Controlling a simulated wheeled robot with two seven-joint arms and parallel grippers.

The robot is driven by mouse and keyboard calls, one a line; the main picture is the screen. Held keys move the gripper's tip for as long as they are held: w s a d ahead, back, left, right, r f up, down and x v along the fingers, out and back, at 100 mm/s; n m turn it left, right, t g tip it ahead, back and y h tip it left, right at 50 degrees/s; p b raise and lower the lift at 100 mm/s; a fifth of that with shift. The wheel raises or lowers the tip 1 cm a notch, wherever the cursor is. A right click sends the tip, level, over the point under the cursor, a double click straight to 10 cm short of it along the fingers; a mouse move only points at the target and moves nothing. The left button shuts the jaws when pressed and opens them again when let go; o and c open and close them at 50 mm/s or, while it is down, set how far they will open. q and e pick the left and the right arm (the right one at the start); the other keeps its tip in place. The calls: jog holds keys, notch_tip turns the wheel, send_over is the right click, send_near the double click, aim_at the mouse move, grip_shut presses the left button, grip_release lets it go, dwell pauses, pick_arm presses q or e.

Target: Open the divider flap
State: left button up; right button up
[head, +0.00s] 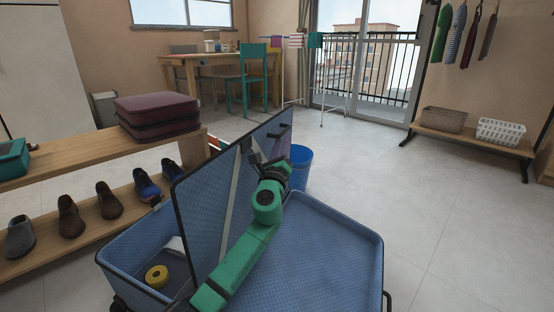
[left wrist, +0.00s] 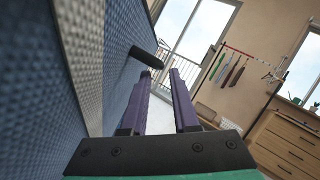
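The divider flap (head: 208,190) is a blue textured panel with a dark edge and a grey strap. It stands steeply tilted up between the two halves of the open blue suitcase (head: 325,245). My left gripper (head: 272,152) is at the flap's upper right part, on the side facing the empty half. In the left wrist view the flap (left wrist: 115,75) fills the left side. My left gripper's purple fingers (left wrist: 160,88) are apart with nothing seen between them. A dark peg-like tab (left wrist: 146,57) sticks out from the flap near the fingertips. My right gripper is not in view.
The left suitcase half holds a yellow roll (head: 156,276) and a white item (head: 176,245). A wooden shoe bench (head: 95,160) stands at left, with a maroon case (head: 157,112) on top. A blue bin (head: 301,167) stands behind the suitcase. Floor at right is clear.

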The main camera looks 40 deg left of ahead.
pick_arm(q)
jog(key=v, duration=0.8)
jog(key=shift+s+d+p, duration=0.15)
jog(key=shift+s+p, duration=0.2)
jog(key=shift+p, duration=0.05)
jog(key=shift+f, duration=0.2)
